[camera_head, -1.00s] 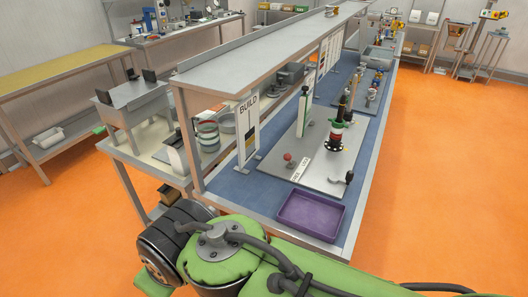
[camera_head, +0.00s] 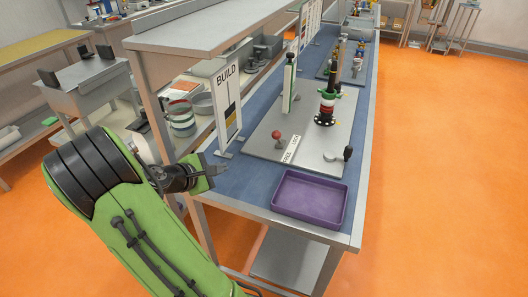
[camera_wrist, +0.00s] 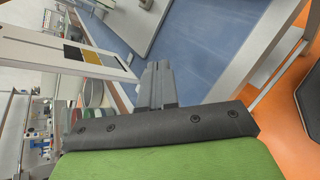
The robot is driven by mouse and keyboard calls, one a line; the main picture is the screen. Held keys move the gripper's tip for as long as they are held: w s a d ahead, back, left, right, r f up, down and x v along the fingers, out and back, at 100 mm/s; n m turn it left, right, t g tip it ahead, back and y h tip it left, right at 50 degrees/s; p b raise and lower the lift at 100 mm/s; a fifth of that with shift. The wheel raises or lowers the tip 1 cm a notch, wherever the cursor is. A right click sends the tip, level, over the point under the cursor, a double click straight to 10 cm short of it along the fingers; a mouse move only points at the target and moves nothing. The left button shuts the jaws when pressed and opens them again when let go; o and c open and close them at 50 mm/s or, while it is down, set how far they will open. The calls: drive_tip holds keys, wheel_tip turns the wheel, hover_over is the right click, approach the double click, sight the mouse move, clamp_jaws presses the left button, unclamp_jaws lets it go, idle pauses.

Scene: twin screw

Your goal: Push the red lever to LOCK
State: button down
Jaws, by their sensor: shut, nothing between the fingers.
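The red lever (camera_head: 277,135) has a round red knob and stands on a grey plate (camera_head: 318,153) on the blue-topped bench. A label strip (camera_head: 291,149) that appears to read FREE and LOCK lies just right of the lever. The knob is at the strip's left, by the FREE end. My gripper (camera_head: 220,172) is at the bench's near left corner, left of and nearer than the lever, apart from it. In the wrist view my gripper (camera_wrist: 159,82) has its fingers together and empty. The lever is not clearly visible in the wrist view.
A BUILD sign (camera_head: 228,104) stands close behind my gripper. A purple tray (camera_head: 310,198) lies at the bench's front. A stacked post with red, white and green rings (camera_head: 326,103) and a small black-knobbed handle (camera_head: 347,154) stand on the plate. A shelf (camera_head: 200,30) overhangs the bench's left side.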

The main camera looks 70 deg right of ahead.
drive_tip(key=d+f+n+h, duration=0.1)
drive_tip(key=s+d+f+n+g+h+b, duration=0.1)
drive_tip(key=d+n, duration=0.1)
drive_tip(key=s+d+f+n+g+h, duration=0.1)
drive_tip(key=d, duration=0.1)
drive_tip(key=shift+s+d+f+n+b, duration=0.1)
drive_tip(key=shift+s+d+n+b, duration=0.1)
drive_tip(key=shift+n+b, duration=0.1)
drive_tip(key=b+x, duration=0.1)
drive_tip(key=x, duration=0.9)
drive_tip(key=shift+s, duration=0.15)
drive_tip(key=shift+s+d+r, duration=0.7)
drive_tip(key=shift+d+r, duration=0.25)
drive_tip(key=shift+r, duration=0.05)
drive_tip(key=shift+s+d+r, duration=0.2)
drive_tip(key=shift+d+r, duration=0.1)
drive_tip(key=shift+r, duration=0.1)
